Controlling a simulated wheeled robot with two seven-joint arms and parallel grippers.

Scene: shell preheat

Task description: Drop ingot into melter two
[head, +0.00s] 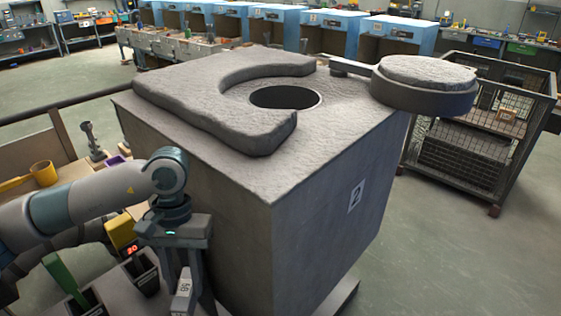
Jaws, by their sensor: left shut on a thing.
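Melter two is a large grey block (330,215) with a "2" label on its side face. Its round dark opening (285,97) on top is uncovered, partly ringed by a thick rough slab. The round lid (425,85) is swung out to the right on its arm. My left gripper (186,290) points down in front of the melter's left side, below the level of its top. It is shut on a light grey ingot (182,296) with dark markings, whose lower end is near the picture's bottom edge. My right gripper is not in view.
A yellow cup (43,173), a green-handled item (62,274) and a box with a red display (128,250) are at the lower left. A wire cage (490,125) stands behind on the right. Blue cabinets line the back. Floor at the right is clear.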

